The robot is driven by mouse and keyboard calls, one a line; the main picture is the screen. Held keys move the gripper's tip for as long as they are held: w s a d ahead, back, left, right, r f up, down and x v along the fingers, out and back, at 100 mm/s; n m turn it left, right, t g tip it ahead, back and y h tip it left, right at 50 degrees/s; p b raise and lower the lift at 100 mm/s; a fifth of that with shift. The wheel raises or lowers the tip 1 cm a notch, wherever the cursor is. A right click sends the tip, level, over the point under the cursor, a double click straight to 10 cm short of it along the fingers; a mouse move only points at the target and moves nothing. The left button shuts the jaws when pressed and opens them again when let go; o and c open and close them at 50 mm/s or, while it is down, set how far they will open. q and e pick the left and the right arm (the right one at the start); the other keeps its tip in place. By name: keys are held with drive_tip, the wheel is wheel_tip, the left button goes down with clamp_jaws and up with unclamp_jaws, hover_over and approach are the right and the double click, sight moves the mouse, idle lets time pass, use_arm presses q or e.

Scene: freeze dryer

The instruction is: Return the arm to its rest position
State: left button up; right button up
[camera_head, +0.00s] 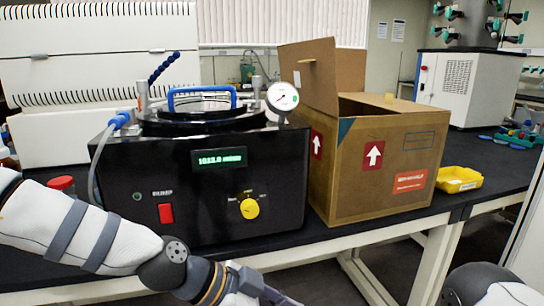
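My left arm (85,232) comes in from the left, in front of the black freeze dryer's lower left. It slopes down to the bottom edge, where its dark wrist end (245,282) shows near the table's front edge. The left gripper's fingertips are not clearly visible, and I cannot tell if they hold anything. Of my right arm only a white and dark link (495,290) shows in the bottom right corner; its gripper is out of view. The freeze dryer (290,185) has a lit display, a red switch, a yellow knob and a pressure gauge on top.
An open cardboard box (345,190) stands right of the dryer. A red-capped container (62,185) stands behind my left arm. Floor space shows below the table at right.

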use_arm(q)
drive_tip(key=s+a+f+n+g+y, duration=0.1)
drive_tip(key=s+a+f+n, duration=0.2)
drive_tip(key=s+f, duration=0.3)
drive_tip(key=s+a+f+n+g+y+p, duration=0.1)
drive_tip(key=s+a+f+n+y, duration=0.15)
drive_tip(key=s+f, duration=0.35)
drive_tip(key=s+a+f+n+y, duration=0.1)
drive_tip(key=s+a+f+n, duration=0.2)
drive_tip(key=s+f, duration=0.25)
drive_tip(key=s+a+f+n+g+y, duration=0.2)
drive_tip(key=s+a+n+y, duration=0.3)
drive_tip(key=s+a, duration=1.1)
drive_tip(key=s+n+p, duration=0.1)
drive_tip(key=s+n, duration=0.1)
drive_tip(key=n, duration=0.1)
drive_tip(key=shift+a+f, duration=0.15)
drive_tip(key=shift+f, duration=0.25)
use_arm(e)
drive_tip(key=w+r+t, duration=0.1)
drive_tip(key=w+r, duration=0.1)
drive_tip(key=shift+w+r, duration=0.3)
